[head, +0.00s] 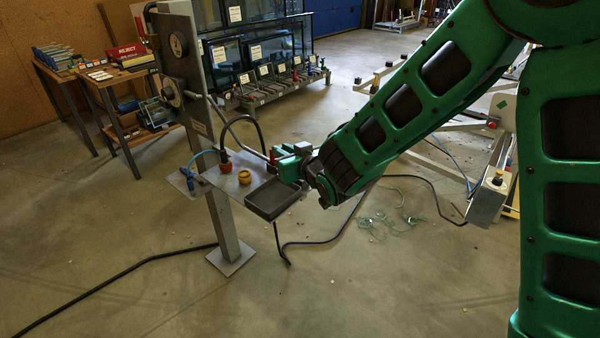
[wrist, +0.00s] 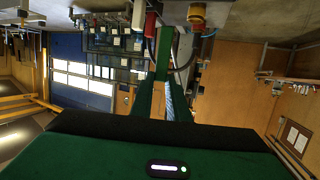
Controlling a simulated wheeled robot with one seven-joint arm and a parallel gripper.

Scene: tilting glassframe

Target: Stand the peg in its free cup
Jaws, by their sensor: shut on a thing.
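My gripper (head: 279,158) is at the right edge of the small grey plate on the post, above the dark tray. Its green fingers are closed, and they also show in the wrist view (wrist: 172,58). What lies between them is mostly hidden; I take it to be the peg, but cannot make out its shape or tilt. A yellow cup-like piece (head: 245,177) stands on the plate left of my gripper. An orange-red piece (head: 226,164) stands further left. A red piece (head: 272,157) shows right at my fingertips; whether they touch it is unclear. I cannot tell which cup is free.
A dark, shallow tray (head: 272,205) hangs at the plate's front right. The grey plate (head: 222,177) is carried by an upright post (head: 224,228). A black hose (head: 250,119) arches over the plate. Cables (head: 120,275) lie on the floor, which is otherwise open in front.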

